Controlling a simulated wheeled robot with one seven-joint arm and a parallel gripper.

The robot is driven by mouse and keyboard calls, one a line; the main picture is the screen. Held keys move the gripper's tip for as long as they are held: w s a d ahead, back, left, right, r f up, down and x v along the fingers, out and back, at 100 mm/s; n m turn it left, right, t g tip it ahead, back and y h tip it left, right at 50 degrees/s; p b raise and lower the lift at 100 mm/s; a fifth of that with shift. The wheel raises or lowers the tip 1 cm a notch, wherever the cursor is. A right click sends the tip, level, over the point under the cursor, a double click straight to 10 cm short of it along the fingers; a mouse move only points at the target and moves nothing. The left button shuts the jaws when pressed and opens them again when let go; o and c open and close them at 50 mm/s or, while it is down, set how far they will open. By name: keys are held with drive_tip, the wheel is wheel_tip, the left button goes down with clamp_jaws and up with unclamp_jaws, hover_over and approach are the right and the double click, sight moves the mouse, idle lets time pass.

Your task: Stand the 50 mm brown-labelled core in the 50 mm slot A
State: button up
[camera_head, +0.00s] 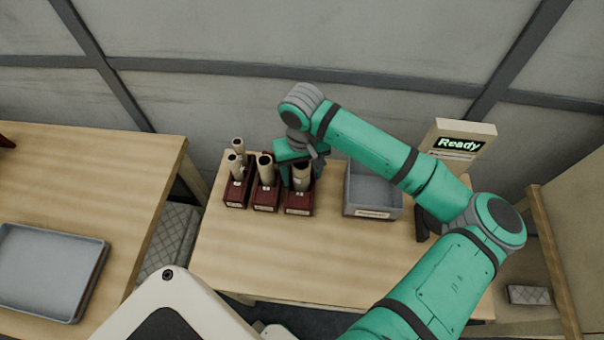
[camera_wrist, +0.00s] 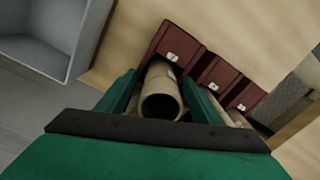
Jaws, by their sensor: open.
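Three dark red slot blocks stand in a row on the table: left (camera_head: 237,197), middle (camera_head: 265,201) and right (camera_head: 299,206). Their labels are too small to read. A wide tan core (camera_head: 301,182) stands in the right block; its open end faces the wrist camera (camera_wrist: 161,106). No brown label or size is legible on it. My gripper (camera_head: 302,171) is over the right block, its open fingers on either side of this core (camera_wrist: 161,82). Narrower cores stand in the middle block (camera_head: 265,168) and left block (camera_head: 237,165).
A grey bin (camera_head: 373,212) stands right of the blocks. A display reading "Ready" (camera_head: 459,143) is at the back right. The table front (camera_head: 300,260) is clear. A second table at left (camera_head: 95,170) holds a grey tray (camera_head: 50,313).

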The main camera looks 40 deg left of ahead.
wheel_tip(320, 180, up, 10)
drive_tip(key=shift+s, duration=0.1)
idle(0.4)
